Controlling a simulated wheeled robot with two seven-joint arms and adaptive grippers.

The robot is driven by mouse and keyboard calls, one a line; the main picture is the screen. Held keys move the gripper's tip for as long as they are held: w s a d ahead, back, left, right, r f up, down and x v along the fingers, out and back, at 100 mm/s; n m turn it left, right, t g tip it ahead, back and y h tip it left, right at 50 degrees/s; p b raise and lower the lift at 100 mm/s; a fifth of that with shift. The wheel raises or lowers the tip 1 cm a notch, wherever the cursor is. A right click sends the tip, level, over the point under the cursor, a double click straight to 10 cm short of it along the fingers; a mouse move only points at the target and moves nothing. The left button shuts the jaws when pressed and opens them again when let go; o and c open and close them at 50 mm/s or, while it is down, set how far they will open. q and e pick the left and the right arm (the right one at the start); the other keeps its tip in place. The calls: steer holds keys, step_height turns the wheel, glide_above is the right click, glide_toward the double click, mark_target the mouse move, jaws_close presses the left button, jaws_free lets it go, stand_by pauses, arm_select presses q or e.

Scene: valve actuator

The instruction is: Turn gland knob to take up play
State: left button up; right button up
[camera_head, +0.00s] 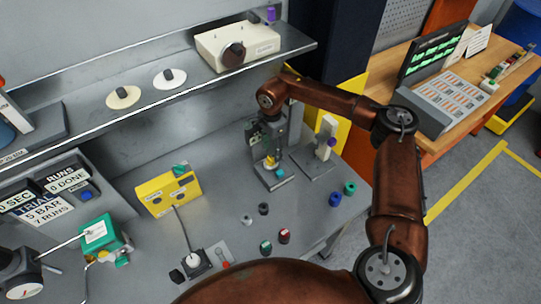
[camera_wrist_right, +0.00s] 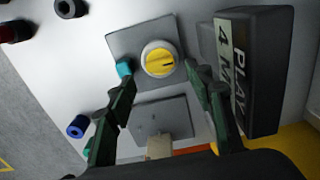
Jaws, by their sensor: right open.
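The gland knob (camera_wrist_right: 160,60) shows in the right wrist view as a yellow cap with a dark line, inside a white ring on a grey square plate (camera_wrist_right: 118,37). In the head view the yellow knob (camera_head: 270,162) shows low on the dark upright fixture (camera_head: 284,172). My right gripper (camera_wrist_right: 158,68) is open, with one dark green finger to each side of the knob. I see clear gaps, so neither finger appears to touch it. The gripper (camera_head: 268,137) is partly lost against the fixture in the head view. My left gripper does not show.
A dark display block (camera_wrist_right: 270,70) reading PLAY stands close to the right finger. A teal piece (camera_wrist_right: 124,69) sits by the left finger. A grey plate with a pale post (camera_head: 325,137) stands right of the fixture. Loose collars (camera_head: 284,236) lie in front; a shelf (camera_head: 130,107) runs behind.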

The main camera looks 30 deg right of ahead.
mark_target(271, 159)
steer(key=shift+a+f, duration=0.1)
steer(key=shift+f, duration=1.9)
steer(key=shift+c, duration=0.4)
steer(key=c, duration=1.1)
